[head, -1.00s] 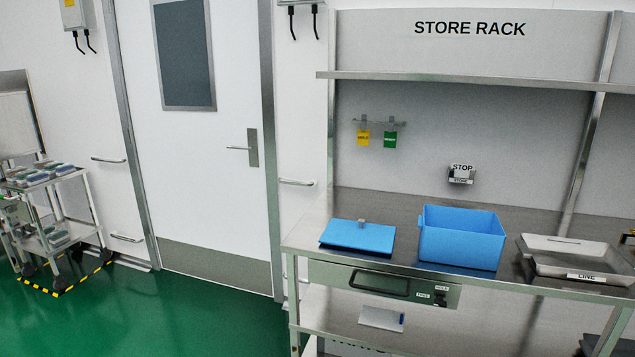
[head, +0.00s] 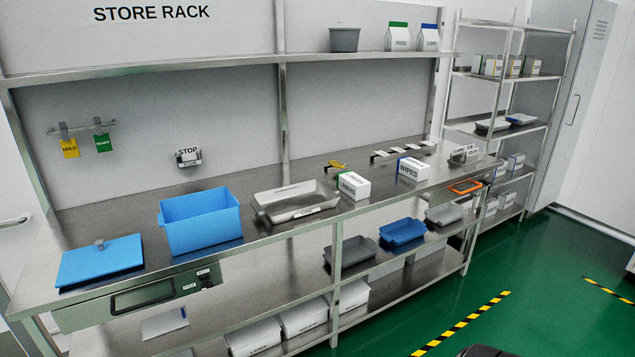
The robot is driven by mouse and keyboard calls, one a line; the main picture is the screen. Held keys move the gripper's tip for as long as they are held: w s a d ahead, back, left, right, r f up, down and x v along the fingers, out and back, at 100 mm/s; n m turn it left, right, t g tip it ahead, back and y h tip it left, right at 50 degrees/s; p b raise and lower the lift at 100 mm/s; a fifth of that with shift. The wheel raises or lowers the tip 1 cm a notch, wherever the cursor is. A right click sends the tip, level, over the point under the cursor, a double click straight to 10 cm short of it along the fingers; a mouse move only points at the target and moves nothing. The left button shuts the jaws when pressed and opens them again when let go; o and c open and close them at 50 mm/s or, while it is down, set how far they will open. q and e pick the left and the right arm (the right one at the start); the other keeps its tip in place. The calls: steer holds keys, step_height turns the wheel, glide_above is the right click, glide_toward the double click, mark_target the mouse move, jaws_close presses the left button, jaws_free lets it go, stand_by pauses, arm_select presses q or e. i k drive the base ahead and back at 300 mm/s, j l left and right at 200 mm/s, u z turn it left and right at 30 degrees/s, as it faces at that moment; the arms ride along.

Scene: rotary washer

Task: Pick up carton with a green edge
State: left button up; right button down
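A white carton (head: 354,186) with what looks like a green edge and lettering lies on the rack's worktop, right of the grey tray. A similar white carton marked WIPES (head: 413,169), with a blue edge, lies further right. On the upper shelf stands a white pack with a green top (head: 398,37), beside a white pack with a blue top (head: 427,38). Neither of my grippers is in view.
The worktop holds a blue flat lid (head: 100,262), an open blue bin (head: 200,221) and a grey tray (head: 296,204). Blue and grey trays (head: 402,231) sit on the shelf below. Green floor (head: 545,290) with striped tape is open at the right.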

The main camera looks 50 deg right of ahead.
mark_target(355, 187)
steer(key=z, duration=1.75)
steer(key=i, duration=0.1)
steer(key=z, duration=0.05)
